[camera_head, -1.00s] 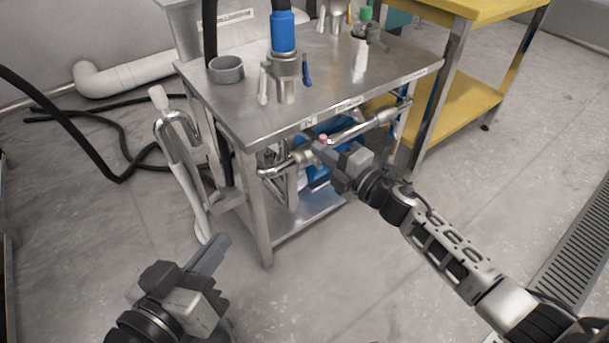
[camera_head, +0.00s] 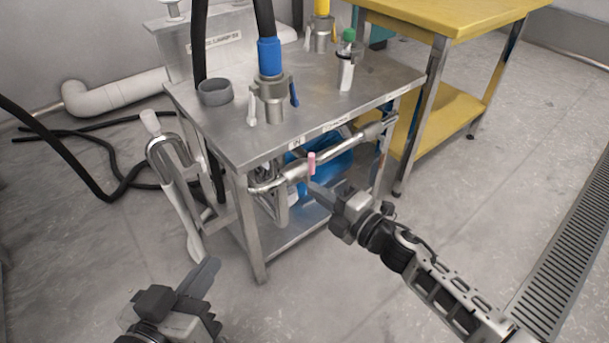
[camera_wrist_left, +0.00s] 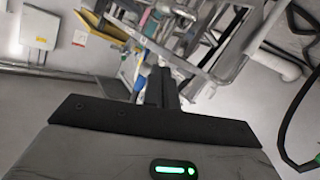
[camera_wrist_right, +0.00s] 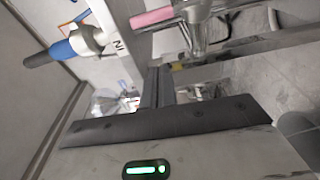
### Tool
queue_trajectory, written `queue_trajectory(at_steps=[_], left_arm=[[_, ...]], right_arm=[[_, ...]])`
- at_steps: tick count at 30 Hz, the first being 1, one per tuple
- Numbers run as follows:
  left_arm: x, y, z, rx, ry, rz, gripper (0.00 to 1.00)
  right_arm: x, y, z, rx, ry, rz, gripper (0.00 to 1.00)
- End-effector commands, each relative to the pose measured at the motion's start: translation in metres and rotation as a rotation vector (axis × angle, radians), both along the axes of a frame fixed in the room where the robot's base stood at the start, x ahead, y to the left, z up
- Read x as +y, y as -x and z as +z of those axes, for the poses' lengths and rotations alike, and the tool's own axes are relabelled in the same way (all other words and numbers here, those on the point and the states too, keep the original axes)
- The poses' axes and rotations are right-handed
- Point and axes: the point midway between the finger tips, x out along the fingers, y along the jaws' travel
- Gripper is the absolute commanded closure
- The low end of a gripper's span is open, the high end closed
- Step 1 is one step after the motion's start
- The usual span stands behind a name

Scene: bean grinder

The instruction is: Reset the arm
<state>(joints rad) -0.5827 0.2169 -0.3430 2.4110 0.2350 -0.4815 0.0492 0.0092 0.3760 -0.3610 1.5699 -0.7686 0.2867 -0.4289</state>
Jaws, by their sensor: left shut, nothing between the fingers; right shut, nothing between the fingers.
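My right gripper (camera_head: 325,192) is shut and empty. It is in front of the metal table's front side, just below and right of a pink handle (camera_head: 311,163) on a steel pipe (camera_head: 345,152). The pink handle also shows at the top of the right wrist view (camera_wrist_right: 151,18); I cannot tell whether the gripper touches anything. My left gripper (camera_head: 205,272) is shut and empty, low at the front left over the floor, apart from the table. Its shut fingers also show in the left wrist view (camera_wrist_left: 161,88).
The metal table (camera_head: 225,130) carries a blue-sleeved hose fitting (camera_head: 270,60), a grey ring (camera_head: 215,92) and a green-capped bottle (camera_head: 346,65). A yellow shelf unit (camera_head: 450,20) stands behind right. Black hoses (camera_head: 95,180) lie left. The floor at front is clear.

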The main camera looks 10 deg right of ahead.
Motion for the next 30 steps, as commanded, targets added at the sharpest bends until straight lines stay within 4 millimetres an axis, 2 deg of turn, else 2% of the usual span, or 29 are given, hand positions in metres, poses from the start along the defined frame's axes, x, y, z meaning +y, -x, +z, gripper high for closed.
queue_trajectory(at_steps=[1,6,11,14,17,24,30], left_arm=[[0.001,0.001,0.001,0.003,-0.01,0.0,1.0],[0.002,0.003,-0.005,0.014,-0.035,-0.002,1.0],[0.003,0.005,-0.01,0.025,-0.045,-0.004,1.0],[0.003,0.005,-0.006,0.023,-0.044,-0.004,1.0],[0.003,0.005,0.003,0.02,-0.042,-0.004,1.0],[0.002,0.004,0.027,0.017,-0.04,-0.003,1.0],[0.002,0.004,0.04,0.015,-0.039,-0.002,1.0]], right_arm=[[-0.006,0.009,0.001,0.003,0.001,0.0,1.0],[-0.016,0.024,0.0,0.0,0.0,0.001,1.0],[-0.019,0.028,0.0,-0.001,-0.001,0.0,1.0],[-0.017,0.033,0.005,0.02,-0.043,-0.012,1.0],[-0.01,0.048,0.021,0.106,-0.204,-0.058,1.0],[0.012,0.112,0.06,0.55,-0.818,-0.202,1.0],[0.038,0.163,0.086,0.904,-1.179,-0.24,1.0]])
